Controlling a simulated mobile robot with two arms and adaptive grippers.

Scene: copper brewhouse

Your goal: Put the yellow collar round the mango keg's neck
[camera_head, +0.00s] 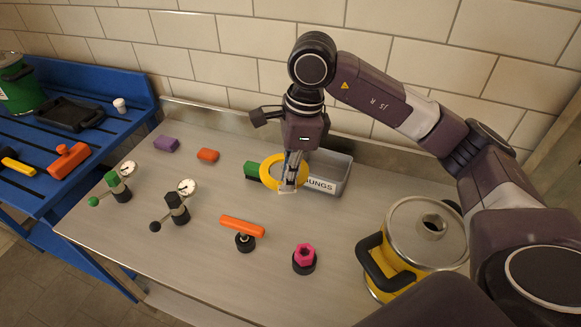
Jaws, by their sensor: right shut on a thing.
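The yellow collar (265,180) is a flat ring in the middle of the head view. My right gripper (290,186) points down and is shut on the collar's right side, in front of the bungs tray. I cannot tell whether the collar touches anything beneath it. The mango keg (376,290), yellow with a steel top and a black handle, stands at the bench's right end. Its short neck (432,226) rises from the top and is bare, to the right of and nearer than the collar. My right arm partly hides the keg's right side. My left gripper is out of view.
A grey tray labelled for bungs (342,172) and a green block (251,170) are by the collar. A pink hex-topped piece (304,256) and an orange-handled tool (242,227) stand between the tray and the bench front. Gauge valves (177,208) stand left; a blue table adjoins.

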